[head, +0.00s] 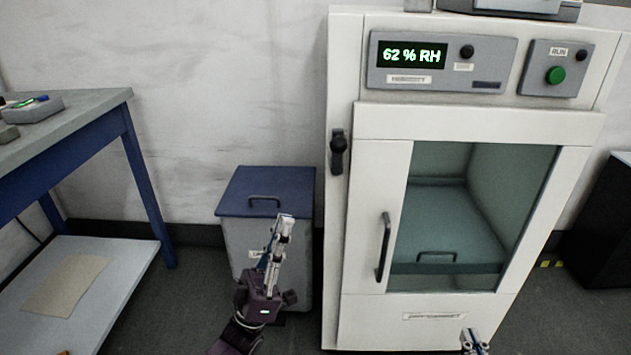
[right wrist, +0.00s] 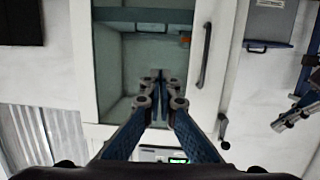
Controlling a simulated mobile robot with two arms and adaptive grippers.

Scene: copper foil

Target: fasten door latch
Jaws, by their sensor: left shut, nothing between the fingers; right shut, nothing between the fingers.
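The white cabinet's door (head: 373,165) has a large window and looks shut, though I cannot tell if it is fully flush. The black latch (head: 339,152) sits on the frame left of the door's upper edge, its knob upright. It also shows in the right wrist view (right wrist: 223,128). A dark vertical door handle (head: 384,247) is left of the window. My left gripper (head: 285,219) is shut and empty, below and left of the latch, before the grey bin. My right gripper (head: 470,343) is shut and empty, low before the door; its fingertips (right wrist: 160,77) show against the window.
A grey bin (head: 232,240) with a blue lid (head: 240,183) stands left of the cabinet. A blue-framed bench (head: 130,150) with a lower shelf is at the far left. A control panel (head: 441,63) reads 62 % RH. A black box (head: 610,225) stands at the right.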

